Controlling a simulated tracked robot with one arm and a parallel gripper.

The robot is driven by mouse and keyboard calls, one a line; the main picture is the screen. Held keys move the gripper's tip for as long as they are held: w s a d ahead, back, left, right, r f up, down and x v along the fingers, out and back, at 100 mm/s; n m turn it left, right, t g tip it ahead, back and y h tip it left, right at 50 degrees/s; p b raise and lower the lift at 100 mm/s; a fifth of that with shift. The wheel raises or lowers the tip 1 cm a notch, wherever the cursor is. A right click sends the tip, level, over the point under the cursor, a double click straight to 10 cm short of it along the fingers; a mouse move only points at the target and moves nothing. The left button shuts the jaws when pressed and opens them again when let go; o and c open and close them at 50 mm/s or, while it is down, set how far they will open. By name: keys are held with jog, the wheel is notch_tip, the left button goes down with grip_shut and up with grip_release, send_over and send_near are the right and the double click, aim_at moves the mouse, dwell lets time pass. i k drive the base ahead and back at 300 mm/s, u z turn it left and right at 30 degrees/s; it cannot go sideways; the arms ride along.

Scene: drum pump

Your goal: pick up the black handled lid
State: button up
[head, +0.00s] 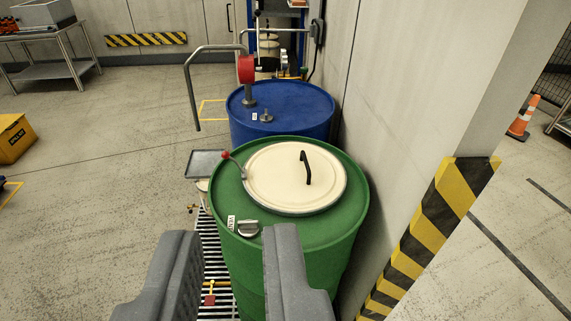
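The cream round lid (276,187) with a black arched handle (306,167) lies flat on top of the green drum (240,262). The handle stands up right of the lid's middle. My gripper (230,238) is open and empty at the bottom of the picture, with its two grey fingers wide apart. It is nearer to me than the lid and left of the handle. I see no contact with the lid. The right finger hides part of the green drum's front.
A red-knobbed lever (228,158) and a grey cap (248,228) sit beside the lid. Behind stands a blue drum (300,106) with a bent pipe (189,85). A wall and a striped corner guard (425,235) are close on the right. Open floor lies left.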

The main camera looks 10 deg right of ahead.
aim_at(289, 180)
jog(key=i, duration=1.45)
jog(key=z, duration=0.1)
